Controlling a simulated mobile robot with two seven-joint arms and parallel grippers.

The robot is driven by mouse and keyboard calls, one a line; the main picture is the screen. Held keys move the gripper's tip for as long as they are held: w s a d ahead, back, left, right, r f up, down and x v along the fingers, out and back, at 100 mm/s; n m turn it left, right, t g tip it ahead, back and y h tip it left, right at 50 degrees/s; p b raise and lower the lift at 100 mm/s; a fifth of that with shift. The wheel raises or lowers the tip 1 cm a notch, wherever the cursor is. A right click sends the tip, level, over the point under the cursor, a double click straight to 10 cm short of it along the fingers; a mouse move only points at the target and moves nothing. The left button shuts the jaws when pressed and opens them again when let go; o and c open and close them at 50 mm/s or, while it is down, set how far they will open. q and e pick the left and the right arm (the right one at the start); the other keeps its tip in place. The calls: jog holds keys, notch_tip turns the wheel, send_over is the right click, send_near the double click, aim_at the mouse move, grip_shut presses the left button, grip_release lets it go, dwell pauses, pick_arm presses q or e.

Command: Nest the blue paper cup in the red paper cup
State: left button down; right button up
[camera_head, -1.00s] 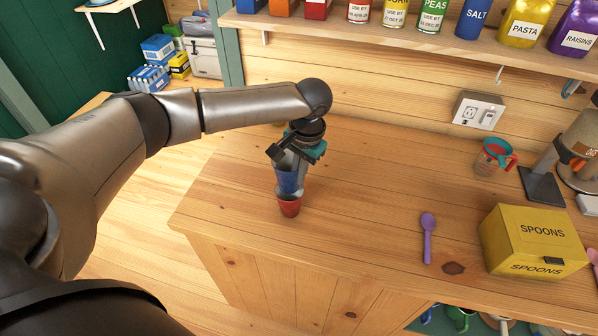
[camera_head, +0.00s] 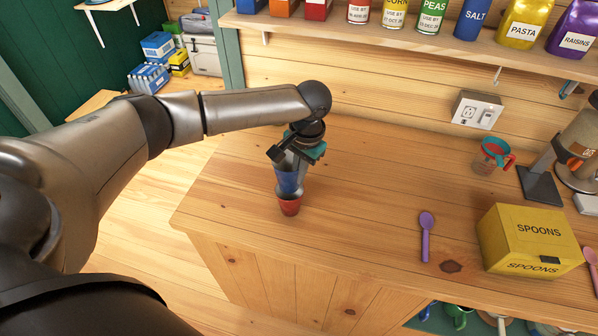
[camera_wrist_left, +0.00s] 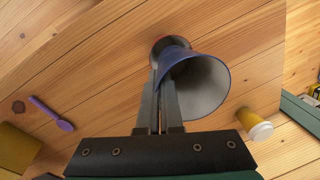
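The blue paper cup (camera_head: 287,183) is upright with its wide mouth up. My left gripper (camera_head: 289,160) is shut on its wall near the rim; the left wrist view shows the fingers (camera_wrist_left: 161,105) at the left side of the blue cup (camera_wrist_left: 190,62). The red paper cup (camera_head: 289,207) stands upright on the counter directly below. The blue cup's lower end is at the red cup's mouth; how far inside it is I cannot tell. In the left wrist view only part of the red cup (camera_wrist_left: 160,44) shows behind the blue one. My right gripper is out of view.
A yellow cup with a white lid (camera_wrist_left: 256,125) shows near the blue cup in the left wrist view. A purple spoon (camera_head: 426,235) and a yellow spoons box (camera_head: 530,240) lie to the right. The counter (camera_head: 360,200) between is clear. A shelf of containers (camera_head: 420,35) runs above.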

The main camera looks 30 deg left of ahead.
aim_at(299, 198)
pick_arm(q)
jog(key=shift+f, duration=0.2)
jog(key=shift+f+b, duration=0.3)
jog(key=shift+f, duration=0.45)
jog(key=shift+f, duration=0.35)
jog(key=shift+f, duration=0.5)
jog(key=shift+f+b, duration=0.4)
jog(key=shift+f, duration=0.35)
dwell(0.5)
jog(key=c, duration=1)
grip_release()
notch_tip(299, 198, up, 15)
jog(key=d, duration=0.2)
jog(key=shift+s, duration=0.15)
